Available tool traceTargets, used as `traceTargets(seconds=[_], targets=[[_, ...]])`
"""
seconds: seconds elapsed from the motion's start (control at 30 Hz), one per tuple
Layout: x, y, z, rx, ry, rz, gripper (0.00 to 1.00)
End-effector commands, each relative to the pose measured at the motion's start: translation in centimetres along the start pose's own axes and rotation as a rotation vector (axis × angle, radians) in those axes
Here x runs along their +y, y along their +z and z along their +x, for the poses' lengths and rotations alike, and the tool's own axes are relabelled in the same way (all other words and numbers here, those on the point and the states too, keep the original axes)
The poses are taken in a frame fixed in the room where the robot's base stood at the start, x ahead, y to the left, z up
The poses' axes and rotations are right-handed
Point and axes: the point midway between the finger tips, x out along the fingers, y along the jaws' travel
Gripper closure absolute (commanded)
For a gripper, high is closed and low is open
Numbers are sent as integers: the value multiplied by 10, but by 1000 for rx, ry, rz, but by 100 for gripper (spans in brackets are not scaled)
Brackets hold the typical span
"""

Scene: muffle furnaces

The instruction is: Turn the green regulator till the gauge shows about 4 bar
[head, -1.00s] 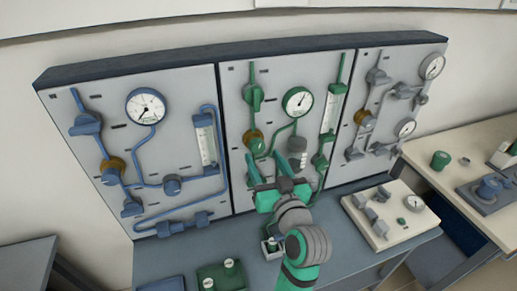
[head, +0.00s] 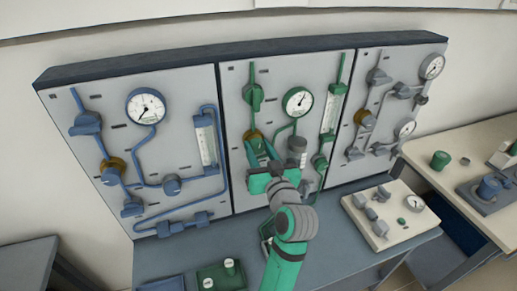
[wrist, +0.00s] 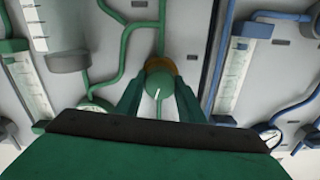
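The green regulator (wrist: 158,82) is a round knob with a white line on its face and a brass-coloured collar behind it. In the wrist view it sits between the two green fingers of my gripper (wrist: 159,92), one on each side. The fingers look spread, and I cannot tell whether they touch the knob. In the head view my gripper (head: 262,151) is at the middle panel and covers most of the regulator. The green-rimmed gauge (head: 298,101) is up and right of it. Its needle points to the upper right; its figures are too small to read.
Green pipes and a flow tube (head: 330,110) stand right of the regulator. A grey cylinder (head: 297,146) is close to my gripper's right. The blue panel (head: 180,85) is on the left. A pale box with a gauge (head: 395,235) sits on the bench.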

Motion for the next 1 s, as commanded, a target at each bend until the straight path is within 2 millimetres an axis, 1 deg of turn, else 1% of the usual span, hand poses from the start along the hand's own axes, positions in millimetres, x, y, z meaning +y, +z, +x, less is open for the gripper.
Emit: traceTargets(seconds=[0.17,0.4,0.5,0.8,0.83,0.87,0.9,1.0], targets=[[1,0,0,0,1,51,87],[1,0,0,0,2,221,87],[1,0,0,0,1,260,87],[1,0,0,0,1,271,87],[1,0,0,0,1,271,62],[1,0,0,0,1,270,55],[1,0,0,0,1,270,46],[1,0,0,0,1,270,46]])
